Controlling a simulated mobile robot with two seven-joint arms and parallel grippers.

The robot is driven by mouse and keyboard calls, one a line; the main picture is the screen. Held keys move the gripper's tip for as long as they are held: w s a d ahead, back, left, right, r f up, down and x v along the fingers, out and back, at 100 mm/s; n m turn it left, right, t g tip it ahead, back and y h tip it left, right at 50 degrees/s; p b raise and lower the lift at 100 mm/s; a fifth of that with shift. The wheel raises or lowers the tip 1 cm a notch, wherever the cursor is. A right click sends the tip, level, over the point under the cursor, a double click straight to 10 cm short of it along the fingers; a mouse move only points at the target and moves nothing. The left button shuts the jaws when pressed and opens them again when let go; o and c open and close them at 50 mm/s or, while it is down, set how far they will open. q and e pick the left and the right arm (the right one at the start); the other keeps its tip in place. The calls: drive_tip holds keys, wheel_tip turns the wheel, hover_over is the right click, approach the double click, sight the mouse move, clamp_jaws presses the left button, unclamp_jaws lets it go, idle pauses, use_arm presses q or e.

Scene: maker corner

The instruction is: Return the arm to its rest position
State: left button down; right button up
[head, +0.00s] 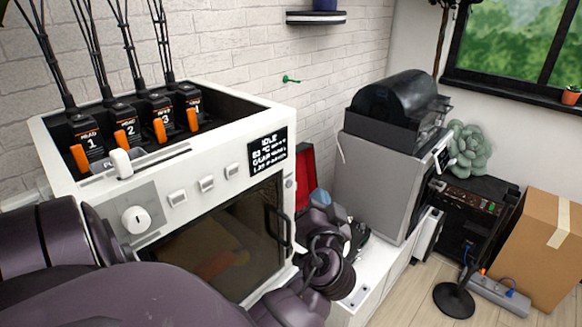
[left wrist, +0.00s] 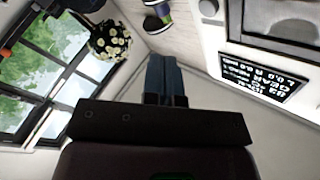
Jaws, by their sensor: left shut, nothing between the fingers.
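My left arm (head: 180,295), dark purple, comes in from the lower left of the head view and reaches across the front of the white machine. My left gripper (head: 321,198) is just right of that machine's door, with its bluish fingers pointing away from me. In the left wrist view the two blue fingers (left wrist: 165,78) are together, shut with nothing between them. My right gripper is not in view.
The white machine (head: 160,215) has several numbered heads on top and a lit display (head: 268,152). A grey machine with a black hood (head: 395,100) stands right of it. A red case (head: 305,178) is behind my gripper. A cardboard box (head: 540,250) and black stand (head: 456,298) are on the floor.

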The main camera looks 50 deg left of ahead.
use_arm(q)
drive_tip(key=shift+d, duration=0.75)
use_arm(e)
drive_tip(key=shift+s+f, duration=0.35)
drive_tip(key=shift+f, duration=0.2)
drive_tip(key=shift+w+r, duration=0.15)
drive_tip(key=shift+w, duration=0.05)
use_arm(q)
drive_tip(key=w+d+f+m+t+h, duration=0.4)
drive_tip(key=d+f+h, duration=0.4)
drive_tip(key=f+h, duration=0.4)
drive_tip(key=s+f+g+h, duration=0.3)
drive_tip(key=s+f+g, duration=0.1)
drive_tip(key=s+f, duration=1.2)
wheel_tip(320, 180, down, 2)
drive_tip(key=shift+s+a+f+g, duration=0.1)
drive_tip(key=shift+s+a+g, duration=0.2)
drive_tip(key=shift+a+g, duration=0.1)
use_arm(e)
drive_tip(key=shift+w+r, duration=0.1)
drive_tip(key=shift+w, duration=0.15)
